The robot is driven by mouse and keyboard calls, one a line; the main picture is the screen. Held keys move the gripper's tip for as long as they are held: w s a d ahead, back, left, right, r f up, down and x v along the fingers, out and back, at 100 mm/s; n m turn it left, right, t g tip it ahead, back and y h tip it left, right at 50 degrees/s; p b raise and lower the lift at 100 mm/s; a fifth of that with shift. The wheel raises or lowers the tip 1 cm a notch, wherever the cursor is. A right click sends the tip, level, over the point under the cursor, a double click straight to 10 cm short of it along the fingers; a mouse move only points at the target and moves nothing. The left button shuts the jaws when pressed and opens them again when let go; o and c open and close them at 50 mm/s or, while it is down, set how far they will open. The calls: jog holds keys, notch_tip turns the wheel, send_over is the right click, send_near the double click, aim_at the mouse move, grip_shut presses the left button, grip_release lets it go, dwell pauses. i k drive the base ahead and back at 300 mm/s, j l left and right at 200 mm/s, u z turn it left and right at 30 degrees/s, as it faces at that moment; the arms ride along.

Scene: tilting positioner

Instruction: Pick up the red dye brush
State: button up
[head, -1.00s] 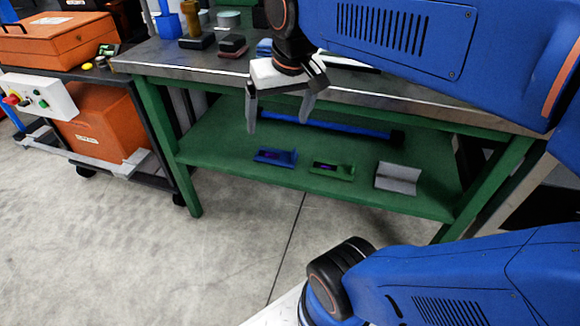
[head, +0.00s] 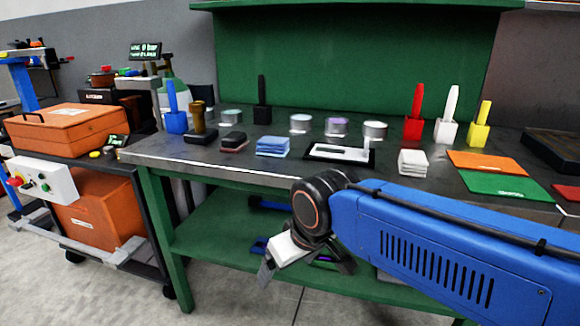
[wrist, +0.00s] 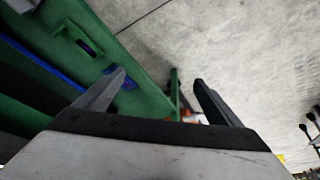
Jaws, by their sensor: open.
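The red dye brush (head: 417,100) stands upright in a red block-shaped holder (head: 412,130) at the back right of the workbench in the head view. My gripper (head: 300,268) is low in front of the bench, near the lower shelf, well below and to the left of the brush. In the wrist view my gripper (wrist: 160,88) has its two fingers apart with nothing between them. The brush is not in the wrist view.
White (head: 451,100) and yellow (head: 484,112) brushes stand right of the red one. Several tins, stacked cloths (head: 413,162) and orange (head: 490,163) and green (head: 505,184) sheets lie on the bench (head: 240,172). The green lower shelf (head: 215,235) and an orange toolbox (head: 68,128) are left.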

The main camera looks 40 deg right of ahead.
aim_at(419, 94)
jog(key=z, duration=1.65)
